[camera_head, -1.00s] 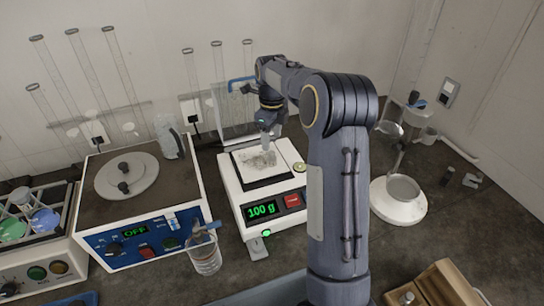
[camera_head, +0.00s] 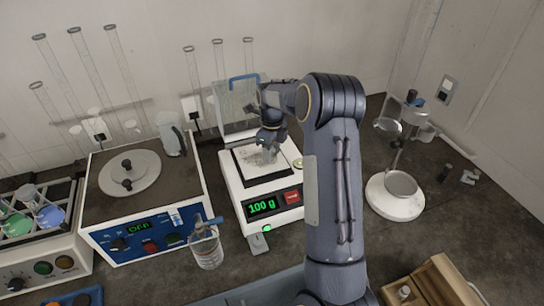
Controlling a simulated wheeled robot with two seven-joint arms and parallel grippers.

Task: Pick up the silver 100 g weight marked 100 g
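My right gripper (camera_head: 269,154) points down at the pan of the white balance (camera_head: 234,189). Its fingertips are close to the pan, and their gap is too small and blurred to judge. The balance display (camera_head: 262,206) reads 100 g in green. I cannot make out the silver 100 g weight itself at the pan; the gripper covers part of that spot. A small silver weight-like piece (camera_head: 405,292) sits in the open wooden box (camera_head: 440,283) at the lower right; its marking is not readable. My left gripper is not in view.
The blue-fronted shaker (camera_head: 146,236) stands left of the balance, with a glass beaker (camera_head: 206,250) before it. A white round-based stand (camera_head: 395,203) is at the right. Tall glass tubes (camera_head: 220,75) stand behind. Dark bench is clear between stand and box.

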